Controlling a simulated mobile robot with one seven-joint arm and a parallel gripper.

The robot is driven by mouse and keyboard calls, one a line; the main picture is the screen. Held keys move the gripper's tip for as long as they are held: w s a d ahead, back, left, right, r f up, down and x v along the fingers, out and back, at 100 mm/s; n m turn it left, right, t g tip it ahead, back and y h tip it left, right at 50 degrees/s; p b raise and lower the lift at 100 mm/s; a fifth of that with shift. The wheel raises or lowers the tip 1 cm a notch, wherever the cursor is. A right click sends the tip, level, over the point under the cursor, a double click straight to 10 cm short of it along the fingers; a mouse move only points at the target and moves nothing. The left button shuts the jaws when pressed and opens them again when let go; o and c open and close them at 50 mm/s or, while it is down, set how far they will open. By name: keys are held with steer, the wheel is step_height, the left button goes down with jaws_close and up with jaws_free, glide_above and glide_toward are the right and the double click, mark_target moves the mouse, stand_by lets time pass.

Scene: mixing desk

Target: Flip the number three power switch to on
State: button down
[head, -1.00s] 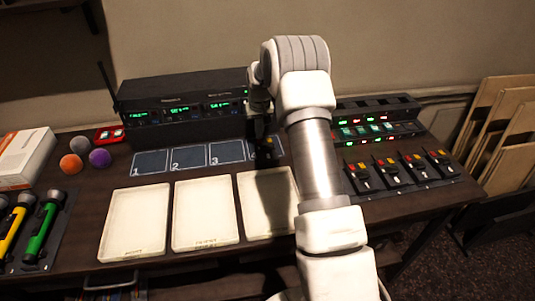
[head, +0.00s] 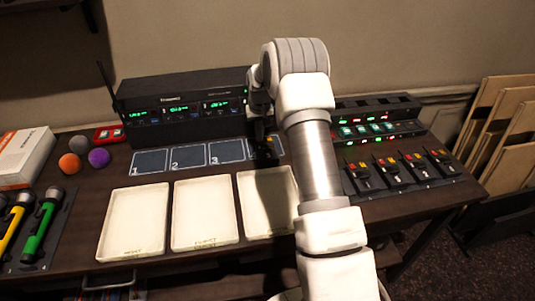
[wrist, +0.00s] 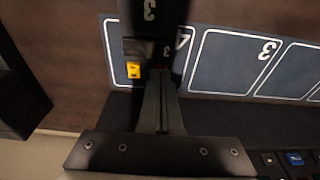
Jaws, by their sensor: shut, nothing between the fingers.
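My gripper (wrist: 160,78) is shut and empty, pointing down over the pad marked 4 near the back middle of the desk. In the head view my gripper (head: 263,138) is partly hidden by my arm. A black device bearing white "3" marks (wrist: 150,12) and a yellow patch (wrist: 133,70) is right at the fingertips in the wrist view; I cannot tell whether they touch. Several black switch units with red and yellow parts (head: 392,174) stand at the right of the desk. Their numbers are too small to read, and so is any on/off position.
A black radio unit (head: 180,108) with green displays stands behind the numbered pads (head: 190,157). White trays (head: 206,213) lie in front. A rack with green and red lights (head: 375,129) is at the back right. Balls, flashlights (head: 42,226) and a white box are left.

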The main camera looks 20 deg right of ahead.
steer(key=shift+f, duration=0.25)
steer(key=shift+r+p, duration=1.9)
steer(key=shift+r, duration=1.65)
